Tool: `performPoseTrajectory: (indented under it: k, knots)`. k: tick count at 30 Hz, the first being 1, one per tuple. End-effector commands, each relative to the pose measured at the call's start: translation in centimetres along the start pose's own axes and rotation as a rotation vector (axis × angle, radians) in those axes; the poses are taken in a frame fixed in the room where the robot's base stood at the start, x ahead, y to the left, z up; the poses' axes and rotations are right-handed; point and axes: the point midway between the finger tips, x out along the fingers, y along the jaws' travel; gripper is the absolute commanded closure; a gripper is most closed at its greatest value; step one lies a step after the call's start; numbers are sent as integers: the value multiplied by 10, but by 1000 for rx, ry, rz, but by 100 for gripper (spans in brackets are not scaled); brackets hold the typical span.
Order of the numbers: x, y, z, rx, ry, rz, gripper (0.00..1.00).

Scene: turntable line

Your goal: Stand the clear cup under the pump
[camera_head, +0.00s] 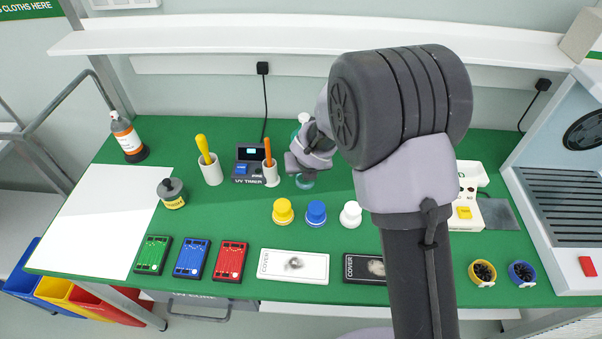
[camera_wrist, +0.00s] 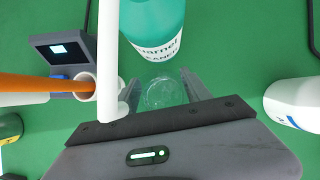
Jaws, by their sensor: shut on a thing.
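The clear cup (camera_wrist: 165,93) shows in the wrist view between the two fingers of my gripper (camera_wrist: 160,90), which is shut on it. Just beyond the cup stands a teal bottle (camera_wrist: 155,22) with a white label. The bottle's white pump (camera_wrist: 108,60) reaches toward me along the left of the cup in this view, and its end overlaps my left finger. I cannot tell whether the cup is directly below the nozzle or touches the mat.
Left of my gripper are the UV timer (camera_head: 248,155) and a white holder (camera_head: 271,176) with an orange-handled tool. Yellow (camera_head: 283,211), blue (camera_head: 316,212) and white (camera_head: 351,213) capped things stand in front. A white container (camera_wrist: 295,103) is to the right in the wrist view.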

Motion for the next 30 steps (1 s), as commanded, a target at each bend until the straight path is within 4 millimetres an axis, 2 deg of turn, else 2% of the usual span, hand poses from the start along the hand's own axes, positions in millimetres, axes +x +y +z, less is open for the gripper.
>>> performPoseTrajectory:
  k: [3,6,19,20,21,23,30]
  knots:
    - [4,11,0,0,-1,1,88]
    - [12,10,-5,0,0,0,88]
    - [15,10,-7,0,0,0,88]
    - [14,10,-6,0,0,0,38]
    - [14,10,-6,0,0,0,30]
    - [14,10,-6,0,0,0,22]
    - [14,10,-6,0,0,0,22]
